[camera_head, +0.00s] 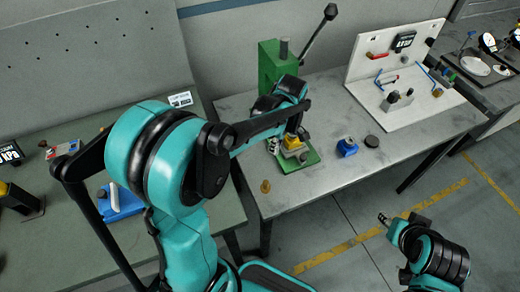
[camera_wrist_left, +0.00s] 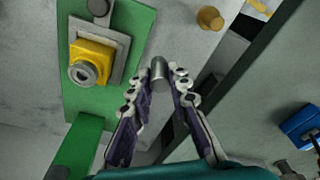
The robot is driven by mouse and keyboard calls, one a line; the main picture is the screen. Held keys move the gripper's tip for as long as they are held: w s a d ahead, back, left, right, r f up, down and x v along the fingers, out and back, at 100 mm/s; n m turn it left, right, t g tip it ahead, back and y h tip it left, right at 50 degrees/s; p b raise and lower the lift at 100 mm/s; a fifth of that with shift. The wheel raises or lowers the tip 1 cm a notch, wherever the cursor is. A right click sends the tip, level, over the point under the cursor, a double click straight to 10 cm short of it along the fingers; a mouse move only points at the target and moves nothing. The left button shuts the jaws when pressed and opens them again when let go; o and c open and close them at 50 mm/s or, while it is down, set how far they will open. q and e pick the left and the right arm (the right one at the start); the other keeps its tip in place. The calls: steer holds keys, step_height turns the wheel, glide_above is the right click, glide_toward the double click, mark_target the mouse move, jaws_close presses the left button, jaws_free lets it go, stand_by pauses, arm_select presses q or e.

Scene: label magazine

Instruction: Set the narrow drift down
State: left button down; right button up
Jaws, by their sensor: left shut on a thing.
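The narrow drift is a plain grey metal cylinder (camera_wrist_left: 158,69) at the fingertips in the left wrist view. My left gripper (camera_wrist_left: 157,82) is shut on it, with one jointed finger on each side. The drift is held above the grey bench, beside the green press base (camera_wrist_left: 115,22). In the head view my left gripper (camera_head: 273,146) is mostly hidden by its own wrist, and I cannot make out the drift there. My right gripper (camera_head: 384,219) is at the lower right over the floor, too small to tell its jaws.
A yellow block (camera_head: 292,142) with a grey ring sits on the press base. A brass piece (camera_head: 265,186) stands near the bench's left front. A blue block (camera_head: 347,147) and a dark disc (camera_head: 371,141) lie right of the press. The bench front is mostly clear.

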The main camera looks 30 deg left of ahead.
arm_select(q)
steer(key=a+f, duration=0.1)
steer(key=a, duration=0.1)
steer(key=s+a+f+b, duration=0.1)
steer(key=a+f, duration=0.1)
steer(key=a, duration=0.1)
steer(key=a+f+b, duration=0.1)
steer(key=a+f, duration=0.1)
steer(key=a, duration=0.1)
steer(key=shift+s+a+f, duration=0.1)
steer(key=shift+s+f, duration=0.05)
steer(key=shift+s, duration=0.15)
step_height(320, 180, down, 4)
steer(key=shift+r+b, duration=0.1)
steer(key=shift+b, duration=0.9)
steer(key=c, duration=1.4)
jaws_free()
steer(key=shift+c, duration=0.2)
